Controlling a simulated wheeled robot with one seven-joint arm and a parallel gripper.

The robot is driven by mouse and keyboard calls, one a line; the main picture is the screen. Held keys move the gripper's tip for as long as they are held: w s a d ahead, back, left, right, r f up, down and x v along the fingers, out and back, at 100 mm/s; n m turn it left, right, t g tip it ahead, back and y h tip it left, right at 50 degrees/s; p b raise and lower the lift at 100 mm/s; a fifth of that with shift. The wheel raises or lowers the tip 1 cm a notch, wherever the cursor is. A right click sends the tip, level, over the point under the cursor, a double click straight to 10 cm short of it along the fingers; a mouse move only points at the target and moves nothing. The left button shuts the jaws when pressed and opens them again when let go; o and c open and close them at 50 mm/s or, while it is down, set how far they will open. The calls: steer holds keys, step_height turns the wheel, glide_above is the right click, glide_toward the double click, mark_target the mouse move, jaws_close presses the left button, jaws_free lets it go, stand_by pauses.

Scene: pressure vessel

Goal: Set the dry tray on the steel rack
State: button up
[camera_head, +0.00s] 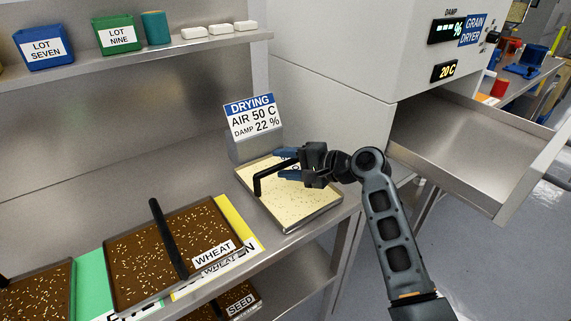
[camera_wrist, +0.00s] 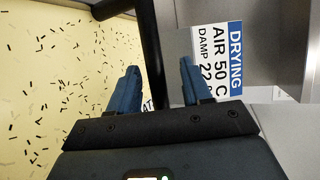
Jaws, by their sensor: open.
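A shallow tray (camera_head: 300,213) with a pale yellow bed and dark specks stands on the steel bench below the drying sign. It has a black bar handle (camera_head: 268,178), and its label is mostly hidden by my gripper. My gripper (camera_head: 286,164) is open at this handle. In the wrist view the handle (camera_wrist: 151,50) runs between the two blue fingertips (camera_wrist: 158,85), with a gap visible on the right. Whether this is the dry tray is not readable. No separate steel rack is clearly identifiable; steel shelving (camera_head: 150,62) rises behind the bench.
Brown trays, one marked WHEAT (camera_head: 135,255), stand on coloured mats at the left. The drying sign (camera_head: 252,115) is close behind my gripper. The grain dryer (camera_head: 340,60) has an empty open drawer (camera_head: 465,140) at right. Another tray (camera_head: 235,300) lies on a lower shelf.

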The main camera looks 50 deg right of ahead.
steer(key=b+v, duration=0.1)
steer(key=v, duration=1)
steer(key=shift+s, duration=0.4)
